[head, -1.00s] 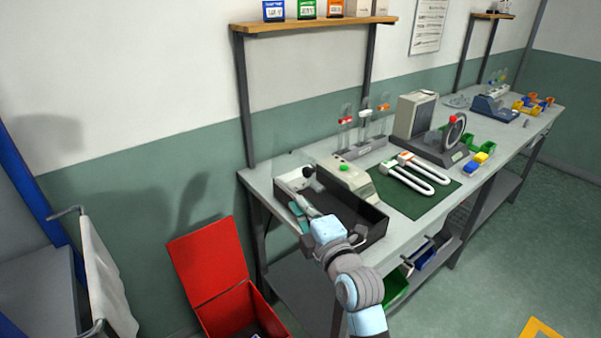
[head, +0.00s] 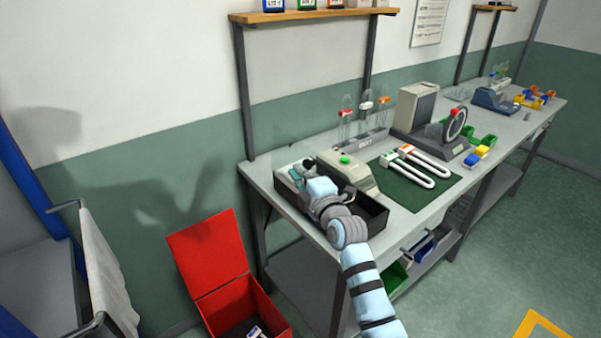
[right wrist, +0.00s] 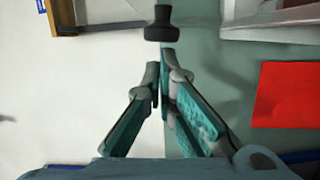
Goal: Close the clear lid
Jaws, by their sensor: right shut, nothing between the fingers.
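My right gripper (head: 295,172) is at the left end of the dark open-topped tray (head: 371,215) on the bench. In the right wrist view its fingers (right wrist: 163,72) are closed together with nothing between them. A black knob (right wrist: 158,24) stands just ahead of the fingertips, with a small apparent gap. It seems to belong to the clear lid. The lid's pane is too transparent to make out, so I cannot tell its angle. In the head view my gripper seems to hide the knob. My left gripper is out of view.
A pale machine with a green button (head: 345,159) stands right behind the tray. A green mat (head: 411,195) with two white U-shaped pieces lies to the right. A tube rack (head: 362,140) stands behind. An open red bin (head: 240,303) is on the floor, left of the bench.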

